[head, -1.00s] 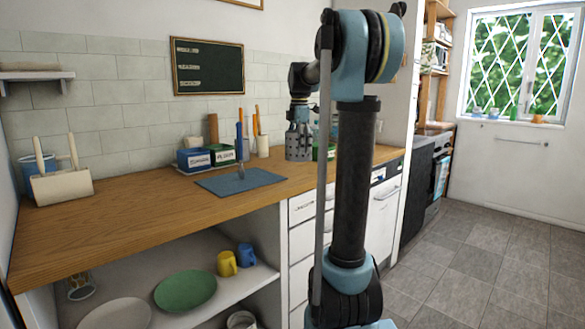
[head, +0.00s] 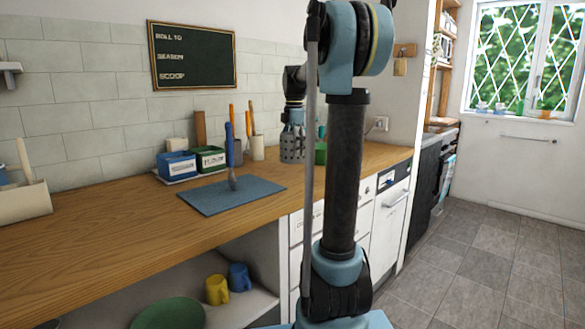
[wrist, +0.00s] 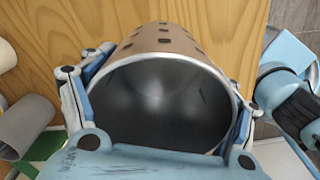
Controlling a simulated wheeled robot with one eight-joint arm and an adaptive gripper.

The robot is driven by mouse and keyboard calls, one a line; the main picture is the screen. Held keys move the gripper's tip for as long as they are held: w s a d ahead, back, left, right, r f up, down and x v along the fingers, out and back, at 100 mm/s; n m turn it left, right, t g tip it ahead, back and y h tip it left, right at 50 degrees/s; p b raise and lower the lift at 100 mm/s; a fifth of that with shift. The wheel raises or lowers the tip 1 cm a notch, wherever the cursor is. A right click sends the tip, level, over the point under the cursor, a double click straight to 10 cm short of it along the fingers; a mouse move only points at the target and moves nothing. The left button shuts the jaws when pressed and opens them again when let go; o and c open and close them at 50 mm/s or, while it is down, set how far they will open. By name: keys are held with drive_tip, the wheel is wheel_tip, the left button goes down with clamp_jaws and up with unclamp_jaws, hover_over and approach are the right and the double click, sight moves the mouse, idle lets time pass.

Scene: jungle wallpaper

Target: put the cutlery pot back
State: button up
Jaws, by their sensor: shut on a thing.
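The cutlery pot (head: 292,148) is a grey cylinder with holes in its wall, upright at the right part of the wooden counter. My gripper (head: 293,120) is shut on it from above, in front of the tiled wall. In the wrist view, the fingers of my gripper (wrist: 162,100) clasp both sides of the pot (wrist: 165,42). Its dark inside looks empty. I cannot tell whether its base touches the counter.
Blue and green labelled tubs (head: 177,167) and utensil holders (head: 258,148) stand behind. A green item (head: 321,153) is close to the pot's right. Bare wooden counter (head: 100,235) lies to the left.

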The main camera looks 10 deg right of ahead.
sight(293, 163)
drive_tip(key=shift+a+f, duration=0.15)
drive_tip(key=shift+f, duration=2.8)
drive_tip(key=o, duration=1.3)
wheel_tip(293, 163, up, 12)
drive_tip(key=shift+r, duration=0.1)
